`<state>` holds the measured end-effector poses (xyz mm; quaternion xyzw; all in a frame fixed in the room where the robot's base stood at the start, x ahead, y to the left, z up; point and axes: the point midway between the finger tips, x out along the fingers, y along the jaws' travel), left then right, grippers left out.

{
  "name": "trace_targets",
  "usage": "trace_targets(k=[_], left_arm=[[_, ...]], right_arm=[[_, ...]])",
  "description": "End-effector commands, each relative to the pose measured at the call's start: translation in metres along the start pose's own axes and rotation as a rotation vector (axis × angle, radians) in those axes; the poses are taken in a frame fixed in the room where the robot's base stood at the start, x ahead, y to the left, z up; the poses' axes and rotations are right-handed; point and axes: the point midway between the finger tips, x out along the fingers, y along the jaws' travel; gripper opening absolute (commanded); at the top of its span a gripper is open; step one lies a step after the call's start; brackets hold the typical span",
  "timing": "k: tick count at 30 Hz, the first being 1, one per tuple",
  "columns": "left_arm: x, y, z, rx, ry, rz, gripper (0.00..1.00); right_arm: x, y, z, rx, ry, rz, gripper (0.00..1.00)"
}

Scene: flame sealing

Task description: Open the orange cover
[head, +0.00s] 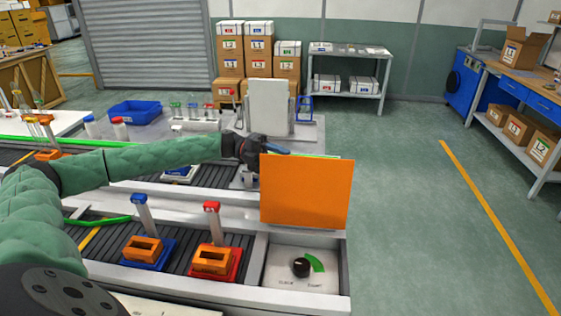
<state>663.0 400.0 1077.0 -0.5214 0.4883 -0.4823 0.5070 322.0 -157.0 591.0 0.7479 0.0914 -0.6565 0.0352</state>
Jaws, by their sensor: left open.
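The orange cover (306,192) stands upright at the right end of the near bench, behind the control panel (280,278). The panel is uncovered and shows a black knob (301,267) with a green arc on its right. My left gripper (277,148) is open at the upper left corner of the cover. Its fingertips are partly hidden behind the cover's top edge, and I cannot tell whether they touch it. My right gripper is not in view.
Left of the panel, an orange holder on a red base (213,260) and one on a blue base (147,250) sit on the dark conveyor, tubes standing behind them. A white upright plate (268,107) stands behind my gripper. The floor on the right is clear.

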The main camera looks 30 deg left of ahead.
Motion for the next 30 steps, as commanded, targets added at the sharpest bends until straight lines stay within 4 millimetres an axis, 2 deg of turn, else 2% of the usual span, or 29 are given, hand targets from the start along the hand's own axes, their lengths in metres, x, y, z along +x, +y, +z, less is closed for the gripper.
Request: trace_targets(k=[5,30], left_arm=[[-0.003,0.001,0.0,0.0,0.0,0.0,0.48],[-0.049,0.005,0.0,0.0,-0.001,0.0,0.48]], right_arm=[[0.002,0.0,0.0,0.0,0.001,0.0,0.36],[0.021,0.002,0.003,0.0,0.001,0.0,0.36]])
